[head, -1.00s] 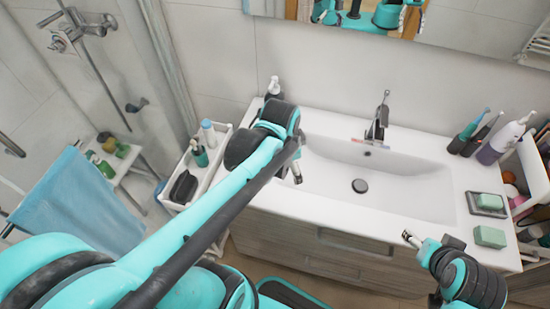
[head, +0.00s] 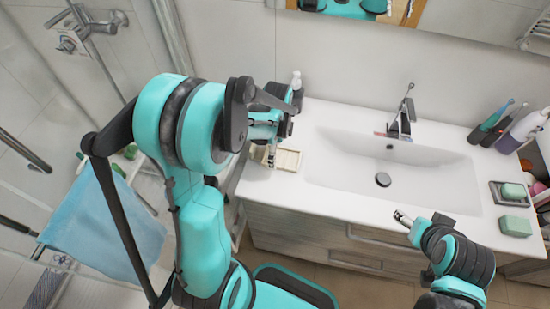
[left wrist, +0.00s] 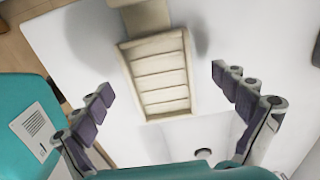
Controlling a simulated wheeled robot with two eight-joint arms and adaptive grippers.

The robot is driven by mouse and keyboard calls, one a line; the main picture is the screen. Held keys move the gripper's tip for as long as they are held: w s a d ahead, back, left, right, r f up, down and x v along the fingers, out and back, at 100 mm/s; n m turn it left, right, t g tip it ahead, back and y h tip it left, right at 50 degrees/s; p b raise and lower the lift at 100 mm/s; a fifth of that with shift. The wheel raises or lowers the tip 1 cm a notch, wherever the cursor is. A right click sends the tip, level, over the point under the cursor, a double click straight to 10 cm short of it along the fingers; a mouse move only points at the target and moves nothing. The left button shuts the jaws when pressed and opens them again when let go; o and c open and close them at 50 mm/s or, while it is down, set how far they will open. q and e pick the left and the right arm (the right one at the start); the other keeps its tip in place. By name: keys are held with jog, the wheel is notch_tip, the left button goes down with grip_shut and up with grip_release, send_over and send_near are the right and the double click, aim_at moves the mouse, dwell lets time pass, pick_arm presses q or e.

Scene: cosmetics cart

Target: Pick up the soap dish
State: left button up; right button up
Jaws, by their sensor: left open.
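A cream, slatted soap dish (head: 288,160) lies on the left end of the white washbasin counter. It also shows in the left wrist view (left wrist: 160,80), with its slats facing the camera. My left gripper (head: 270,153) is above and beside it and partly covers it in the head view. In the left wrist view, the gripper's two fingers are wide apart, one on each side of the dish in the picture, with nothing between them in contact. My right gripper (head: 403,218) is in front of the basin's right part, small and apart from the dish; its opening is unclear.
The basin (head: 420,165) with its faucet (head: 402,118) lies right of the dish. A pump bottle (head: 296,80) stands behind my left gripper. A green soap on a dark dish (head: 497,196), another green soap (head: 516,226) and toothbrushes (head: 492,122) are at the right end.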

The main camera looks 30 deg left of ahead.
pick_arm(q)
jog(key=shift+f, duration=0.6)
jog(key=shift+r, duration=0.1)
jog(key=c, duration=1.3)
